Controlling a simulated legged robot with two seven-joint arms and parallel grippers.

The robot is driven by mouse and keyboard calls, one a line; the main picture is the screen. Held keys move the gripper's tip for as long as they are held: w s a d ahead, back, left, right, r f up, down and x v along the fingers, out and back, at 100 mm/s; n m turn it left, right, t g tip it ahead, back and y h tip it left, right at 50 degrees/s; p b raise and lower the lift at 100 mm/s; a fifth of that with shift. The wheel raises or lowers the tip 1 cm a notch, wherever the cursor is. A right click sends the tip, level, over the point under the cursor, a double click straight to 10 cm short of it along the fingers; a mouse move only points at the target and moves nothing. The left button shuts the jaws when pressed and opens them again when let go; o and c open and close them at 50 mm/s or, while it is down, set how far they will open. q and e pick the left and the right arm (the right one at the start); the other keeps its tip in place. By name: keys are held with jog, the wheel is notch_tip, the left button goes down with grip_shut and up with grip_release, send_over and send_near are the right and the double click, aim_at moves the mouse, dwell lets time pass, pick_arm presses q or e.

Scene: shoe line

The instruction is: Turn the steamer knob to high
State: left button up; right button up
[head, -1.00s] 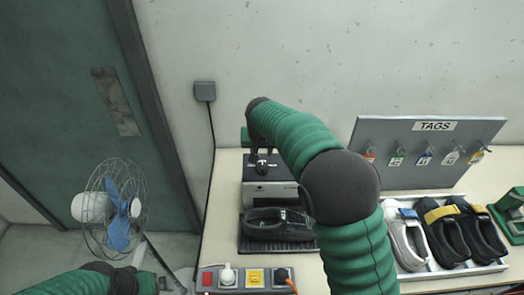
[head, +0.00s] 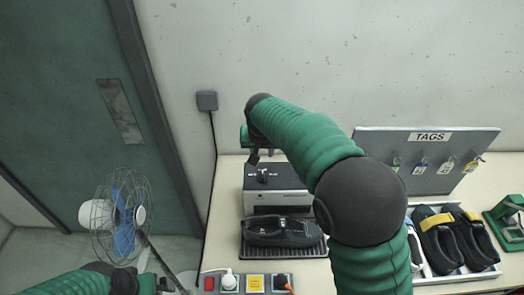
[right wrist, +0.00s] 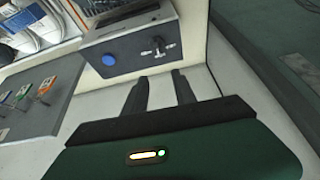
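The steamer (head: 292,203) is a grey box with a dark top panel at the back left of the bench. Its black knob (head: 262,174) sits on that panel; in the right wrist view the knob (right wrist: 157,46) has a crossbar shape, with a round blue part beside it. I cannot read its setting. My right gripper (head: 253,157) is just above and left of the knob. In the right wrist view its two fingers (right wrist: 161,75) are apart with nothing between them, short of the knob. My left gripper (head: 157,284) shows only partly at the bottom left; its fingers are unclear.
A black shoe (head: 283,231) lies on a ribbed tray before the steamer. A power strip (head: 255,283) is at the front edge. The tags board (head: 480,145) and a shoe tray (head: 490,272) are to the right. A fan (head: 122,222) stands left on the floor.

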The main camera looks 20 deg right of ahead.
jog(key=shift+p+v, duration=0.65)
jog(key=shift+v, duration=0.9)
jog(key=shift+w, duration=0.1)
jog(key=b+v, duration=0.2)
jog(key=v, duration=1.4)
jog(key=shift+r, duration=0.3)
jog(key=shift+f+b, duration=0.1)
jog(key=shift+b, duration=0.25)
